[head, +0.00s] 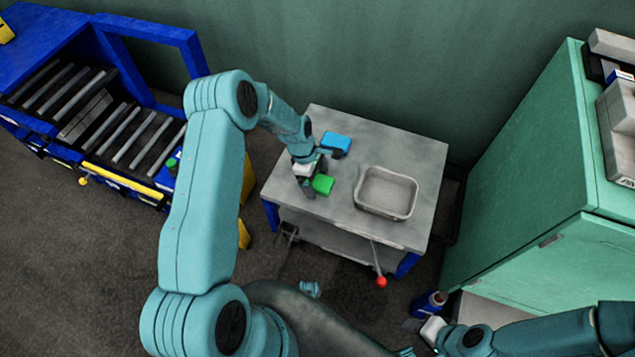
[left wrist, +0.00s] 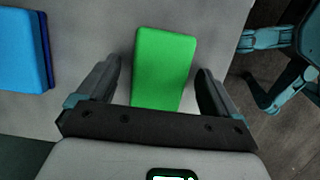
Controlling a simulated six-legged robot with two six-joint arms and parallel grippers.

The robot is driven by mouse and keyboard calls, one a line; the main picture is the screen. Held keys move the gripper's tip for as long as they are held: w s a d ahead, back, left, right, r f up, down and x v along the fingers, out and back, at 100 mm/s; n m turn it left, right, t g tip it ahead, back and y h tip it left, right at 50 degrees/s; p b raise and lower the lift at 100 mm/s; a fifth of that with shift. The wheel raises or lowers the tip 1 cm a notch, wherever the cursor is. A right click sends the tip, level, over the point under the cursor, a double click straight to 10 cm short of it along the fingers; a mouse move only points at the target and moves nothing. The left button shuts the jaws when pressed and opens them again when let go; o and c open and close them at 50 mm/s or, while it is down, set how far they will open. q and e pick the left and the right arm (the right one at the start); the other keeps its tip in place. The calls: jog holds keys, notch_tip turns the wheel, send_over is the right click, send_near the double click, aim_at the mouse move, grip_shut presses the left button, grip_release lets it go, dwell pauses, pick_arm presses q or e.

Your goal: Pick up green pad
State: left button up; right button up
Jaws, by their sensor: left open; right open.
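The green pad (head: 323,184) lies on the grey table, left of its middle in the head view. In the left wrist view the green pad (left wrist: 164,65) sits between the two fingers of my left gripper (left wrist: 160,85), with a gap on each side. My left gripper (head: 312,180) is open at the pad in the head view, and part of the pad is hidden behind it. My right gripper (head: 425,340) is low at the right in the head view, away from the table, and it is open.
A blue pad (head: 336,142) lies behind the green one and shows at the left in the left wrist view (left wrist: 22,50). A grey tray (head: 412,208) stands on the table (head: 385,150) to the right. A green cabinet (head: 530,150) stands right, a blue roller conveyor (head: 110,120) left.

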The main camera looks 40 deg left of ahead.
aim_at(316, 180)
pick_arm(q)
jog(key=shift+f, duration=0.2)
jog(key=c, duration=1)
jog(key=shift+c, duration=0.2)
jog(key=shift+r, duration=0.1)
jog(key=shift+r, duration=0.2)
notch_tip(316, 180, up, 20)
jog(key=p, duration=0.3)
